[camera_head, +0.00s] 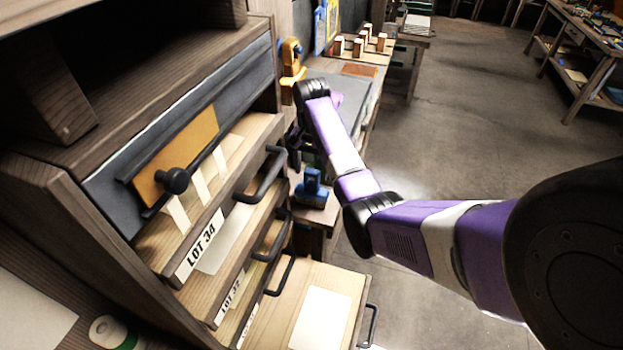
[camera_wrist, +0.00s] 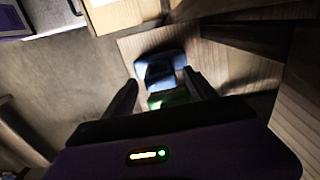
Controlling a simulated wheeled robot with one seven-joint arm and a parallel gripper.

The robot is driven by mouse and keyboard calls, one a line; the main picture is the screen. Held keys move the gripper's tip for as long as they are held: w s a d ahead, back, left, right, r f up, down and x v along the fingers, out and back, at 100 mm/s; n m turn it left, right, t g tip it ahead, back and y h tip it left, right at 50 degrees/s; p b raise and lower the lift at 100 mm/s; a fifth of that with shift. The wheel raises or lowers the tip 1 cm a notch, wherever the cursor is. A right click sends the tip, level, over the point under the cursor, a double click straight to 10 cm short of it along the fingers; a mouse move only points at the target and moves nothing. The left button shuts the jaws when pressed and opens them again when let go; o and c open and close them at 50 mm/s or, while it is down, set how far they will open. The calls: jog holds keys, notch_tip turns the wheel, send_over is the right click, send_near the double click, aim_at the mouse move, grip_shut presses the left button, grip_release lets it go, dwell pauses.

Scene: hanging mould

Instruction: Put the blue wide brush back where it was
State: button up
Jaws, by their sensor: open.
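The blue wide brush (camera_head: 312,190) stands on a small wooden surface beside the drawers, its block-like handle pointing up. It also shows in the wrist view (camera_wrist: 160,67), just beyond my fingertips. My gripper (camera_head: 298,148) is behind and above the brush in the head view, partly hidden by my own arm. In the wrist view my gripper (camera_wrist: 161,80) is open, its two dark fingers apart. A green thing (camera_wrist: 170,98) shows between the fingers, nearer than the blue brush. I cannot tell whether the fingers touch anything.
A wooden cabinet has several pulled-out drawers with dark handles, one labelled LOT 34 (camera_head: 200,245). A yellow tool (camera_head: 291,62) is at the cabinet's far end. A bench (camera_head: 350,95) with small blocks stands beyond. Bare floor (camera_head: 460,110) lies to the right.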

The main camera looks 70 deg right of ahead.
jog(key=shift+r, duration=1.25)
